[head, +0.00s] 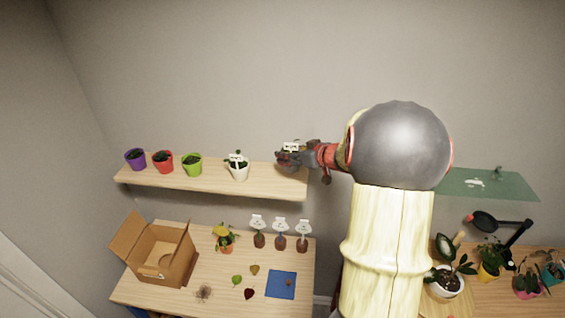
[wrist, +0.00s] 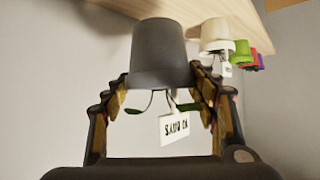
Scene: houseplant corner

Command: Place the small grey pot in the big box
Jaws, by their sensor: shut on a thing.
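The small grey pot (wrist: 160,50) appears upside down in the wrist view, with thin green stems and a white label (wrist: 174,128) reaching toward the camera. My gripper (wrist: 160,88) has its fingers on both sides of the pot and is shut on it. In the head view my gripper (head: 290,157) is at the right end of the wall shelf (head: 208,179), with a white label showing; the pot is mostly hidden there. I cannot tell whether the pot touches the shelf. The big box (head: 160,256) is open cardboard, flaps spread, on the table at lower left.
White (head: 238,170), green (head: 192,164), red (head: 163,162) and purple (head: 135,159) pots line the shelf left of my gripper. The table below holds an orange pot (head: 226,246), several labelled brown pots (head: 280,241), leaves and a blue mat (head: 274,290). A glass shelf (head: 515,187) is at right.

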